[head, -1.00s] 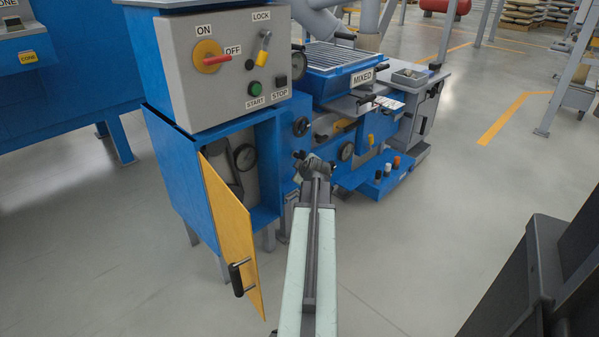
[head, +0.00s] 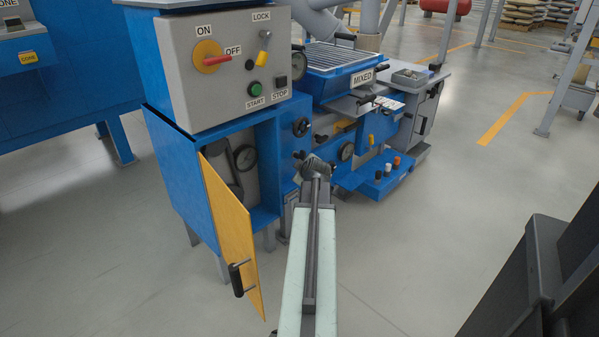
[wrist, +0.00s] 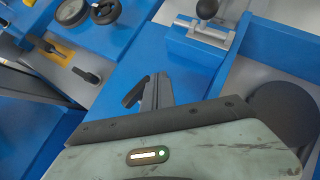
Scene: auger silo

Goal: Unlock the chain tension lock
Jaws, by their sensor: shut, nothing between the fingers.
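In the wrist view a grey bolt bracket with a black ball knob (wrist: 207,10) sits on the blue machine face, above and right of my gripper (wrist: 150,92). A black lever (wrist: 87,76) lies beside a yellow strip (wrist: 52,47) on a grey plate at the upper left. No label shows which part is the chain tension lock. My gripper is shut and empty, with its fingers close over the blue face and apart from the knob and the lever. In the head view, my gripper (head: 317,167) is at the machine's front, right of the open cabinet.
The yellow cabinet door (head: 232,235) hangs open at the left of my arm. The control box (head: 230,70) is above it. A gauge (wrist: 71,11) and a black handwheel (wrist: 106,11) are at the wrist view's upper left.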

